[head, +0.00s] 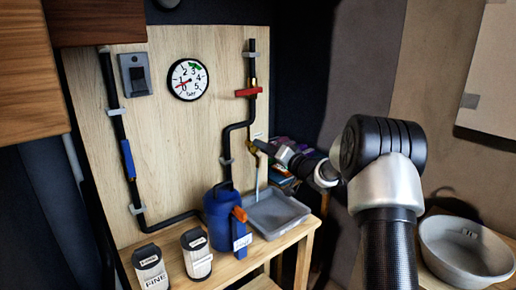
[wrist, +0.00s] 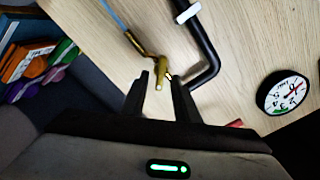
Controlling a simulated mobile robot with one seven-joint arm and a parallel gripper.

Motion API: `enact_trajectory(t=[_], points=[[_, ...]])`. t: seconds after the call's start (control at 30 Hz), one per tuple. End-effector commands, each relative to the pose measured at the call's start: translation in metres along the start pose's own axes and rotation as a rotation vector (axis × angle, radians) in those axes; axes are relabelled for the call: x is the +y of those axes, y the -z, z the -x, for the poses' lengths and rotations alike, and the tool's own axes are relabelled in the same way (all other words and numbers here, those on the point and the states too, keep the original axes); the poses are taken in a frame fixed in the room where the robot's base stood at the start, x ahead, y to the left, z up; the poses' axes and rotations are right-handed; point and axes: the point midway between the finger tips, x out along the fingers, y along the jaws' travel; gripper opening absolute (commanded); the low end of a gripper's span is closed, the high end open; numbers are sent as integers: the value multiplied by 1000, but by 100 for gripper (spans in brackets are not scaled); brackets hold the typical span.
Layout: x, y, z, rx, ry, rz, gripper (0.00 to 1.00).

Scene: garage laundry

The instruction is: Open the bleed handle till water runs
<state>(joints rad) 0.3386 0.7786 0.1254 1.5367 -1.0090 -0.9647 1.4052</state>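The brass bleed valve (head: 252,147) sits at the low end of the right-hand pipe, above the grey tray (head: 297,213). A thin pale-blue stream (head: 257,176) runs from its spout down toward the tray; it also shows in the wrist view (wrist: 111,14). The brass bleed handle (wrist: 159,77) points between my fingertips. My gripper (wrist: 158,82) is open, one finger on each side of the handle, with gaps visible; whether either finger touches it is unclear. In the head view my gripper (head: 270,149) is beside the valve on its right.
A red-handled valve (head: 249,92) is above the bleed valve. A round gauge (head: 188,79) hangs on the wooden board. Two labelled containers (head: 197,255) stand at front left.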

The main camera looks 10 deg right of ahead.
Motion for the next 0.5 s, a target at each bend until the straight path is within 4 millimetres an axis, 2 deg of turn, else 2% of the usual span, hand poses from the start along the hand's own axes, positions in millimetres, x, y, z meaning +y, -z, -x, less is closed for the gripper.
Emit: enact_trajectory(t=[0.03,0.2,0.5], points=[[0,-2,-9,-1,2,0,28],[0,-1,-27,-1,1,0,28],[0,0,-33,0,-1,-1,28]])
